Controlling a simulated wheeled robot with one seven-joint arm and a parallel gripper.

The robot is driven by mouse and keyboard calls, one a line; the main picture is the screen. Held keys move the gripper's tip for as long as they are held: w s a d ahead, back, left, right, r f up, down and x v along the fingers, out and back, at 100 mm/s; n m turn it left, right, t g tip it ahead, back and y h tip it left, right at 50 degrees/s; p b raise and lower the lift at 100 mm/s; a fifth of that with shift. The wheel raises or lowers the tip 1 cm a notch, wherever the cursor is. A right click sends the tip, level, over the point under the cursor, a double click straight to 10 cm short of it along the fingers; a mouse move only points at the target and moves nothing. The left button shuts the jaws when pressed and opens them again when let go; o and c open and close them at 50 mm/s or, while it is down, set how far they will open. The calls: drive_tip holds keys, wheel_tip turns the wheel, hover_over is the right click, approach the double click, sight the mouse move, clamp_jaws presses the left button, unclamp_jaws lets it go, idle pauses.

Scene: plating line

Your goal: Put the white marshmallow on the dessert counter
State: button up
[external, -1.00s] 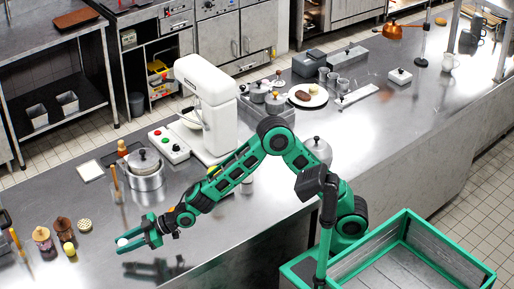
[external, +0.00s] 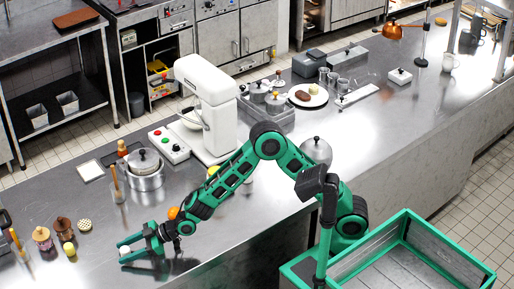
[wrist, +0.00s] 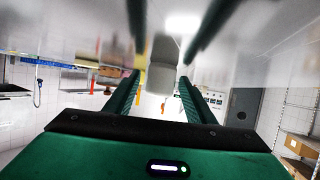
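The white marshmallow (external: 125,249) is a small pale shape near the front left of the steel counter (external: 225,235). My gripper (external: 123,250) is low over the counter, pointing left, with its green fingers apart on either side of the marshmallow. In the wrist view, a pale block (wrist: 163,52), seemingly the marshmallow, lies between the fingers (wrist: 160,78) with gaps at both sides. The fingers partly hide it in the external view. No surface is visibly labelled as the dessert counter.
A pot (external: 145,172) and a white mixer (external: 207,110) stand behind. A white plate (external: 307,96) with small items is at the back. An orange round thing (external: 173,213) is close to my arm.

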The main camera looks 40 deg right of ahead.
drive_tip(key=shift+r, duration=0.15)
drive_tip(key=shift+s+d+r, duration=0.1)
drive_tip(key=shift+d, duration=0.1)
drive_tip(key=v, duration=1.1)
drive_tip(key=shift+s+d+r, duration=0.1)
drive_tip(key=shift+d+r, duration=0.1)
